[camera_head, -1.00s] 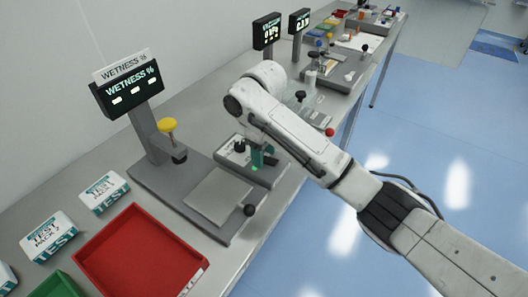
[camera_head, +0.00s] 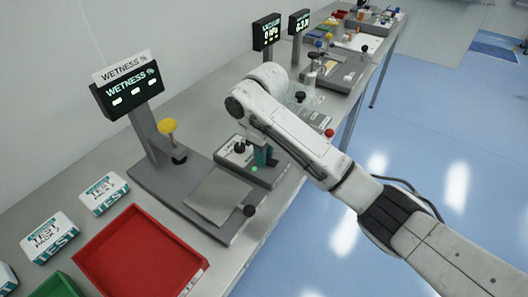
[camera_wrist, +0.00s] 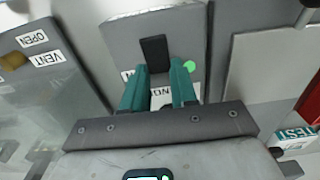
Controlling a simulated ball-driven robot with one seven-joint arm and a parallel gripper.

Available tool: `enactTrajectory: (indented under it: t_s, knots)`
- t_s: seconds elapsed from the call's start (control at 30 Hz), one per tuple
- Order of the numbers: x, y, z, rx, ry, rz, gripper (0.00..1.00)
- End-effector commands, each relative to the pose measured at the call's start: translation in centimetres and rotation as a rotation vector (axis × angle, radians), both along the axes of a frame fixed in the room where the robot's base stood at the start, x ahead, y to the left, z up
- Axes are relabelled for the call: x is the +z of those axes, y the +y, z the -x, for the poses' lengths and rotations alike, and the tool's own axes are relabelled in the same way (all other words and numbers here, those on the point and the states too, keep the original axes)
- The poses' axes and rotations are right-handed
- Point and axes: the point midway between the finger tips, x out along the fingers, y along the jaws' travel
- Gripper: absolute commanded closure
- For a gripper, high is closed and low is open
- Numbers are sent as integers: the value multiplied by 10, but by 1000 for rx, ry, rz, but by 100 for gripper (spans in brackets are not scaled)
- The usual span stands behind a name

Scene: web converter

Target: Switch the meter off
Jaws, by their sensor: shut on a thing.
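The wetness meter is a grey base with a flat plate (camera_head: 222,197) and a dark display (camera_head: 128,92) reading "WETNESS %" with three dashes. Beside it is a grey switch box (camera_head: 275,176) with a lit green lamp (camera_head: 254,169). In the wrist view the box face carries a black switch lever (camera_wrist: 153,50), a lit green lamp (camera_wrist: 189,64) and a white label partly hidden by my fingers. My gripper (camera_wrist: 159,67) has its teal fingers on either side of the lever's lower end and is shut on it. In the head view the gripper (camera_head: 262,157) is partly covered by my arm.
A red tray (camera_head: 140,255), a green tray (camera_head: 58,288) and white test packs (camera_head: 104,193) are at the near left. A yellow knob (camera_head: 168,126) stands behind the plate. In the wrist view, "OPEN" and "VENT" labels (camera_wrist: 46,58) lie left. More meters (camera_head: 267,32) stand farther along the bench.

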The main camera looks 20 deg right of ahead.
Motion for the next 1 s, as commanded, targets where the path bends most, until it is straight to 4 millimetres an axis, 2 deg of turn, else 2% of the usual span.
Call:
enactTrajectory:
  t_s: [0.6, 1.0]
  knots:
    - [4, -6, 11, 0, -341, -253, 100]
    - [5, -7, 11, 1, -367, -267, 100]
